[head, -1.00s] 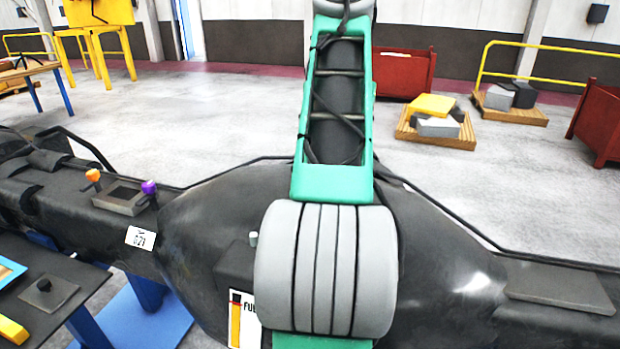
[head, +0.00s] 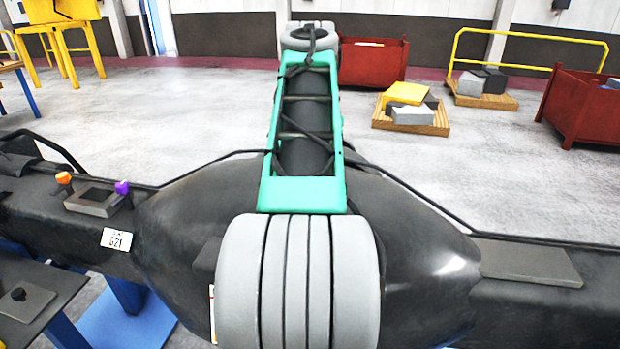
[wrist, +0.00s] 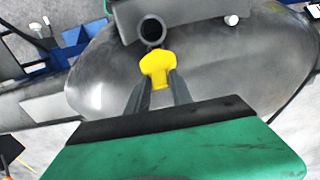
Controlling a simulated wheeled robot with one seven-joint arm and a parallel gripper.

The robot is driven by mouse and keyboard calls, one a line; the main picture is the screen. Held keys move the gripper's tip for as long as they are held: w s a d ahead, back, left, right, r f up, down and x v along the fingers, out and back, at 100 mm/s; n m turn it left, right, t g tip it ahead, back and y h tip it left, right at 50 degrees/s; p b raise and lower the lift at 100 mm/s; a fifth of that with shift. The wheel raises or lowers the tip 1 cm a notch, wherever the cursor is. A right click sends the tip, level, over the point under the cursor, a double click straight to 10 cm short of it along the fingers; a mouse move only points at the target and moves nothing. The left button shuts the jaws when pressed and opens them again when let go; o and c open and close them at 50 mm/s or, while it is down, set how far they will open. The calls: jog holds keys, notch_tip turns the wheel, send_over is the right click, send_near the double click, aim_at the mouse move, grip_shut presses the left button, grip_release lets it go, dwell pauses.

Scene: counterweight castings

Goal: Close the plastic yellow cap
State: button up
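The yellow cap (wrist: 158,66) shows in the wrist view, a flared piece with a narrower lower part. It stands just below a dark round pipe mouth (wrist: 152,31), which is uncovered. My gripper (wrist: 160,80) points at the cap with its two grey fingers apart, one on each side of the cap's narrow part. Whether the fingers touch the cap is unclear. In the head view my arm and the bulging black casting (head: 420,255) hide the cap, the pipe and my fingers.
The black casting fills the space ahead, with grey plates and orange and purple knobs (head: 122,187) on it. A dark table (head: 45,295) stands at lower left. Pallets (head: 410,121), red bins (head: 372,62) and a yellow rail stand behind on open floor.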

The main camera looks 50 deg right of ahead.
grip_shut()
dwell(1.0)
